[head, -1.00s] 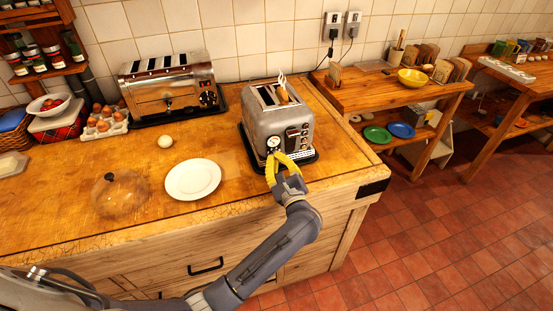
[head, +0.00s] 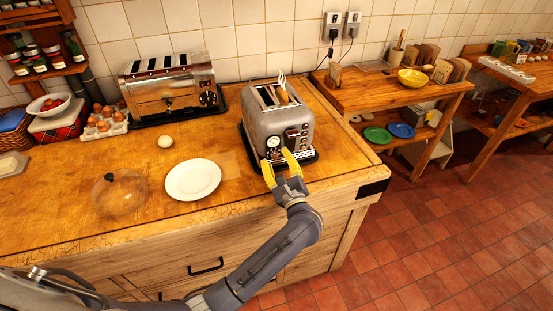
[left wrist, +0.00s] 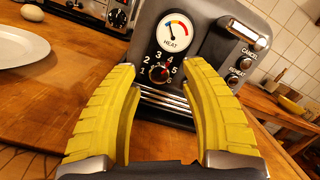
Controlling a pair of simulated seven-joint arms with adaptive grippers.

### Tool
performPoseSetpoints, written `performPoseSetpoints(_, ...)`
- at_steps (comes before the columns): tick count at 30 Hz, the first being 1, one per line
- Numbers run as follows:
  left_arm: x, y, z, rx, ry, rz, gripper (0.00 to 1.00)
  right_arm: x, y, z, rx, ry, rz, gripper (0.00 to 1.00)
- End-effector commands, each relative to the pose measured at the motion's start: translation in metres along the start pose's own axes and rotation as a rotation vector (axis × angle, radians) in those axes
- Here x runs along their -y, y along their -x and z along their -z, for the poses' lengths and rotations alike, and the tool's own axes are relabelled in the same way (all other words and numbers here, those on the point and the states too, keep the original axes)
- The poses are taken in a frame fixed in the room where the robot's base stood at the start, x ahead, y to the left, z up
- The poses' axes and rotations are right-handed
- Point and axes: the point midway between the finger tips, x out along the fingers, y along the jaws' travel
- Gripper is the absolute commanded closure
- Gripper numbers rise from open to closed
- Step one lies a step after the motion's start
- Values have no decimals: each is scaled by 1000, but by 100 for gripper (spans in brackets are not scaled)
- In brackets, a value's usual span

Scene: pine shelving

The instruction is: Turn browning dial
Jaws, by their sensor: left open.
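The grey two-slot toaster (head: 277,118) stands on a dark tray near the counter's right end, with a browned slice showing in a slot. Its front carries the browning dial (left wrist: 159,73), a small dark knob ringed by numbers, below a round HEAT gauge (left wrist: 174,33). My left gripper (head: 279,158) has yellow fingers and is open in front of the toaster. In the left wrist view its fingertips (left wrist: 160,68) stand on either side of the dial; I cannot tell whether they touch it. My right gripper is not in view.
A white plate (head: 193,179), a glass dome (head: 120,194) and an egg (head: 165,142) are on the counter to the left. A chrome four-slot toaster (head: 170,86) stands behind, near the tiled wall.

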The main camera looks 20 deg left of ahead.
Motion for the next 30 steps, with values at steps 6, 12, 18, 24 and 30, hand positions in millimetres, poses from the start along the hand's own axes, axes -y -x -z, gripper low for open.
performPoseSetpoints(6,0,34,1,-5,2,-1,55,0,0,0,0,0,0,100)
performPoseSetpoints(12,0,69,1,-3,1,-1,55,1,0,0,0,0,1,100)
performPoseSetpoints(18,0,96,0,-2,1,-1,55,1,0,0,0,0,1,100)
performPoseSetpoints(24,0,111,0,0,1,0,55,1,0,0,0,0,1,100)
performPoseSetpoints(30,0,114,0,0,1,0,55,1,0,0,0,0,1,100)
